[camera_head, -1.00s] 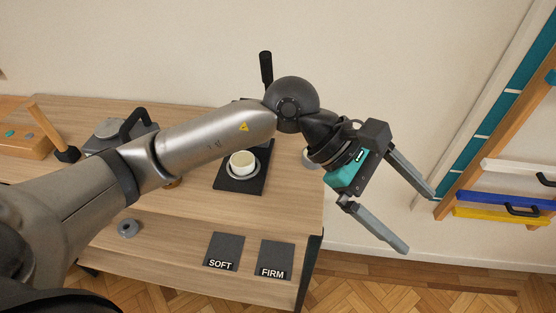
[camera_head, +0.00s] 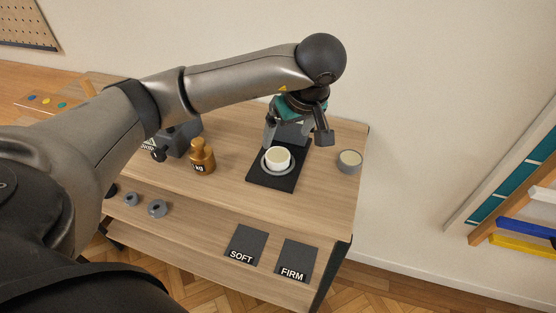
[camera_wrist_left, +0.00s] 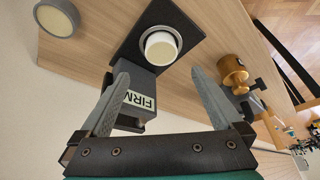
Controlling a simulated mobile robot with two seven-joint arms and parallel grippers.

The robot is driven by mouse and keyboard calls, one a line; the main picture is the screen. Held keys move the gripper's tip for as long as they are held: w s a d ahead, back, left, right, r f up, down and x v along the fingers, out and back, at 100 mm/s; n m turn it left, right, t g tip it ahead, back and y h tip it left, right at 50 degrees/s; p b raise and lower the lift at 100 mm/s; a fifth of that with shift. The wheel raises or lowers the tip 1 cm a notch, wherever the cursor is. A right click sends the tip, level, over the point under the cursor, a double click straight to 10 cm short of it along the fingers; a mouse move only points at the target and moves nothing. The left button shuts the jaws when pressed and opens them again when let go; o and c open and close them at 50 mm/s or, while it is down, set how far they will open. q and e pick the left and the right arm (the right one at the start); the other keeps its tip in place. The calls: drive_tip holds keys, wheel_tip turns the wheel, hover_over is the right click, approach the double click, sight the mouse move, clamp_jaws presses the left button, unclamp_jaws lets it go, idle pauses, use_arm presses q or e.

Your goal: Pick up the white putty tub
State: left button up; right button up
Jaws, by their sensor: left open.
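The white putty tub (camera_head: 277,159), with cream contents, stands upright in a ring on a black plate (camera_head: 263,181) on the table. It also shows in the left wrist view (camera_wrist_left: 160,50), just beyond the fingertips. My left gripper (camera_head: 297,136) is open and empty, pointing down at the far side of the tub. In the left wrist view the open fingers (camera_wrist_left: 160,76) are spread apart with the tub ahead of the gap, not between them. My right gripper is not in view.
A dark block labelled FIRM (camera_wrist_left: 138,95) is between the fingers in the wrist view. A grey tub (camera_head: 349,163) stands right of the plate, a brass weight (camera_head: 202,159) left. SOFT (camera_head: 247,244) and FIRM (camera_head: 295,262) pads lie on the lower shelf. The table front is clear.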

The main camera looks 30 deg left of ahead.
use_arm(q)
drive_tip(key=x, duration=0.4)
drive_tip(key=shift+f, duration=0.2)
drive_tip(key=x, duration=0.5)
drive_tip(key=shift+s+a+f, duration=0.1)
drive_tip(key=c, duration=1.5)
wheel_tip(320, 180, up, 17)
wheel_tip(320, 180, up, 11)
drive_tip(key=p, duration=0.4)
hover_over(278, 154)
drive_tip(key=shift+s+d, duration=0.2)
drive_tip(key=shift+d, duration=0.05)
